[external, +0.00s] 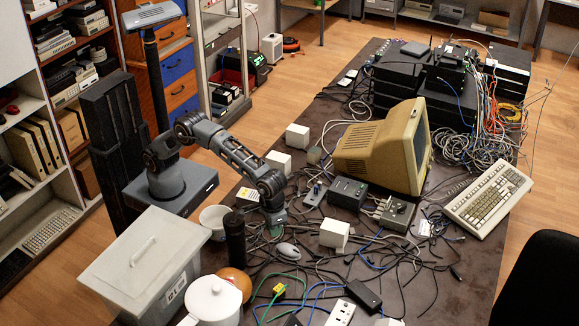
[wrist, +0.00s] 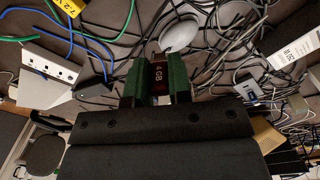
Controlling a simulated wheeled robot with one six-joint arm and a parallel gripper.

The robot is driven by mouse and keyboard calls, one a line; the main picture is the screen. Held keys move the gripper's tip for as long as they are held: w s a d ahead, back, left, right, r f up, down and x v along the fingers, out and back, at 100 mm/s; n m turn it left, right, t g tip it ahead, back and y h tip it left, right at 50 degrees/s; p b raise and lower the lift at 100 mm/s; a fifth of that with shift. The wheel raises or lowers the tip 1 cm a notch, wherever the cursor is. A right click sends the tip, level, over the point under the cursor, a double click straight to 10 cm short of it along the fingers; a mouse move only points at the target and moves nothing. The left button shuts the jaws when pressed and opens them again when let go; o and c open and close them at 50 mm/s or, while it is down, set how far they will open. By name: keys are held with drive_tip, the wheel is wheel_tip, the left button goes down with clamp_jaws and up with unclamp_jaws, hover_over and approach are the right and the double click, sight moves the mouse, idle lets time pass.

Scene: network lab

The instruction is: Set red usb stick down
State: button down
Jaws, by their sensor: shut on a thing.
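The red usb stick (wrist: 159,78), dark with "4 GB" lettering, is between the green fingers of my gripper (wrist: 156,84) in the wrist view. The fingers are shut on it. In the external view my gripper (external: 275,229) points down at the left side of the dark table (external: 335,290), among cables. The stick is too small to make out there. Whether it touches the table I cannot tell.
A grey mouse (external: 287,250) lies just right of my gripper; it also shows in the wrist view (wrist: 180,35). A white bowl (external: 214,219), a dark cylinder (external: 235,238) and a white cube (external: 334,234) stand nearby. Loose cables cover much of the table.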

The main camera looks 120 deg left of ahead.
wheel_tip(320, 180, up, 2)
drive_tip(key=m, duration=0.1)
hover_over(274, 274)
drive_tip(key=r, duration=0.1)
drive_tip(key=shift+m, duration=0.3)
wheel_tip(274, 274, down, 17)
drive_tip(key=shift+f+b, duration=0.1)
drive_tip(key=shift+b, duration=0.3)
